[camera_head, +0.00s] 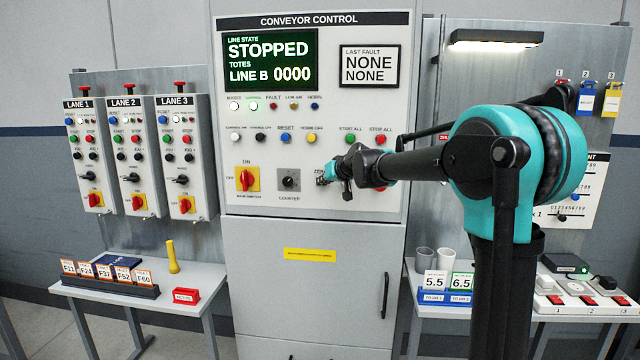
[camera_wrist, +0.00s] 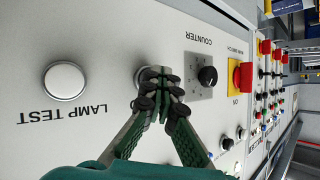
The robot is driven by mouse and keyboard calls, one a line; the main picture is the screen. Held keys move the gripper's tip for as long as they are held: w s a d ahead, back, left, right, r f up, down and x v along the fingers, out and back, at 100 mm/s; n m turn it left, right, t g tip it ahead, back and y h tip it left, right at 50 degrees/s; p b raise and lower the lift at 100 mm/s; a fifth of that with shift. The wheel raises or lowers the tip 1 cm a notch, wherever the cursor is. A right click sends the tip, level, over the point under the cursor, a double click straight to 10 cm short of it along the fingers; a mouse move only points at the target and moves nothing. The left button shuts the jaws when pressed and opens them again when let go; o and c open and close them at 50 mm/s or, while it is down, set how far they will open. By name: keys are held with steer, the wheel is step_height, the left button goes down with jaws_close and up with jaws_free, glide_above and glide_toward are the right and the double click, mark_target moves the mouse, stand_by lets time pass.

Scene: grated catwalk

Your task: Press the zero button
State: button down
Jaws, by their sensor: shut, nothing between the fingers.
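The conveyor control panel (camera_head: 300,215) carries a label starting "ZE" at its lower middle; my gripper (camera_head: 323,179) covers the rest of it and the button there. In the wrist view, a round pale button (camera_wrist: 140,75) sits between the lamp test button and the counter knob, mostly hidden behind the fingertips. My gripper (camera_wrist: 160,82) is shut and empty, its tips in front of that button. I cannot tell whether they touch it. The screen (camera_head: 270,60) reads STOPPED, LINE B 0000.
The white lamp test button (camera_wrist: 64,81) is to one side and the black counter knob (camera_wrist: 207,76) to the other. The red main switch (camera_head: 246,180) is further left. Lane boxes (camera_head: 130,155) hang on the left. Tables stand on both sides.

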steer(key=shift+s, duration=1.2)
steer(key=shift+s, duration=0.1)
steer(key=s, duration=0.4)
steer(key=shift+s+a, duration=0.15)
steer(key=shift+s, duration=0.25)
steer(key=s+d+f+m+g+h, duration=0.2)
steer(key=s+d+f+g+h, duration=0.1)
steer(key=s+d+f, duration=1.1)
steer(key=s+d+f+m+g+h, duration=0.2)
steer(key=s+d+f+h, duration=0.2)
steer(key=s+d+f, duration=1)
steer(key=s+f, duration=0.4)
steer(key=s, duration=0.4)
steer(key=shift+d+f+g, duration=0.25)
steer(key=shift+d+g, duration=0.05)
steer(key=shift+g, duration=0.1)
